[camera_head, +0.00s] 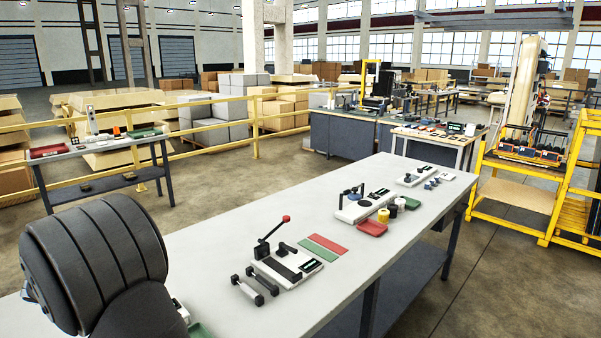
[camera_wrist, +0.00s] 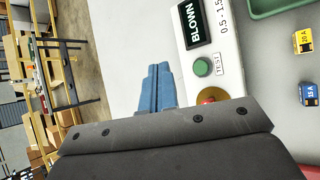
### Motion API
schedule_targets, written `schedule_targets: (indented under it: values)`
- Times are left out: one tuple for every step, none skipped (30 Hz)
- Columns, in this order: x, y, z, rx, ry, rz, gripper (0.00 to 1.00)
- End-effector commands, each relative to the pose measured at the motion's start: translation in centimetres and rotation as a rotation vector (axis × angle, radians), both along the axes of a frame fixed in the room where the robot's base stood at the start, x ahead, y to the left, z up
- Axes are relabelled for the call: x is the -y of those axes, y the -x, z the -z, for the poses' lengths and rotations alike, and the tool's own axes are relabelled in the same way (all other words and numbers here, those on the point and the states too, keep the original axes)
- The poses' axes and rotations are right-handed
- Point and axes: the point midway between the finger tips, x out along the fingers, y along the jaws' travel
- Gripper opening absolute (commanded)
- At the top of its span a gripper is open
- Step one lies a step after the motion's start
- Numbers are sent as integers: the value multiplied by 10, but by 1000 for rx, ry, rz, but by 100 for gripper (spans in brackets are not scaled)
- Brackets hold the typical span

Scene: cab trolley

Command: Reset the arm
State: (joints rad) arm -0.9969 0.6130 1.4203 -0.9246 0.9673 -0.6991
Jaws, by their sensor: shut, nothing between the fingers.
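In the wrist view my gripper (camera_wrist: 158,68) shows two blue fingers pressed together with nothing between them. They are above the pale table, left of a white tester (camera_wrist: 225,30). The tester has a screen reading BLOWN, a green TEST button (camera_wrist: 202,67) and a gold round part (camera_wrist: 212,92) with something red on it, partly hidden by my gripper's body. In the head view my dark arm covers the lower left, and my fingers are hidden there.
A yellow 20 A fuse (camera_wrist: 303,41) and a blue 15 A fuse (camera_wrist: 309,94) lie right of the tester, near a green tray (camera_wrist: 270,8). Along the long table (camera_head: 225,245) stand a red-knobbed lever fixture (camera_head: 285,262), two dumbbell-like pieces and a red tray (camera_head: 372,229).

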Motion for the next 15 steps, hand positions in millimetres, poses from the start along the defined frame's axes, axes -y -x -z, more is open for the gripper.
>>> schedule_targets:
  values:
    - [0, 0, -12, 3, -5, 0, 0]
    - [2, -3, -10, -11, -25, 43, 0]
    - [4, -5, -11, -25, -56, 93, 0]
    - [6, -7, -12, -35, -76, 128, 0]
    - [7, -8, -12, -46, -97, 163, 0]
    - [8, -10, -14, -60, -124, 210, 0]
    - [9, -11, -14, -69, -143, 243, 0]
    - [10, -12, -16, -80, -163, 277, 0]
    - [11, -13, -16, -95, -188, 321, 0]
    - [12, -14, -17, -106, -207, 356, 0]
    - [13, -15, -18, -116, -225, 389, 0]
    - [14, -15, -19, -131, -250, 433, 0]
    - [14, -16, -21, -143, -268, 466, 0]
    - [15, -16, -22, -155, -286, 497, 0]
    - [16, -17, -23, -170, -310, 542, 0]
